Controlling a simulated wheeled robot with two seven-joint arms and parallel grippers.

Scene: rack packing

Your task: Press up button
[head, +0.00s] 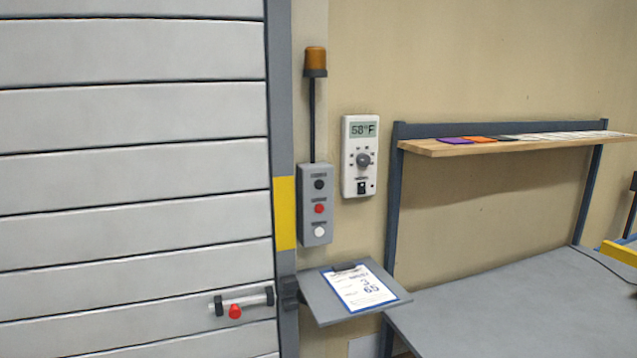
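A grey control box (315,204) is fixed to the wall just right of the roller door. It carries a column of three round buttons: a black one (319,184) on top, a red one (319,208) in the middle and a white one (319,231) at the bottom. Small labels sit above the buttons but are too small to read, so I cannot tell which is the up button. Neither of my grippers shows in the head view.
A grey slatted door (130,110) has a red-knobbed handle (235,311). A clipboard (361,288) lies on a small sloped shelf (320,304) below the box. A grey table (520,305) and a wooden shelf (520,143) stand right.

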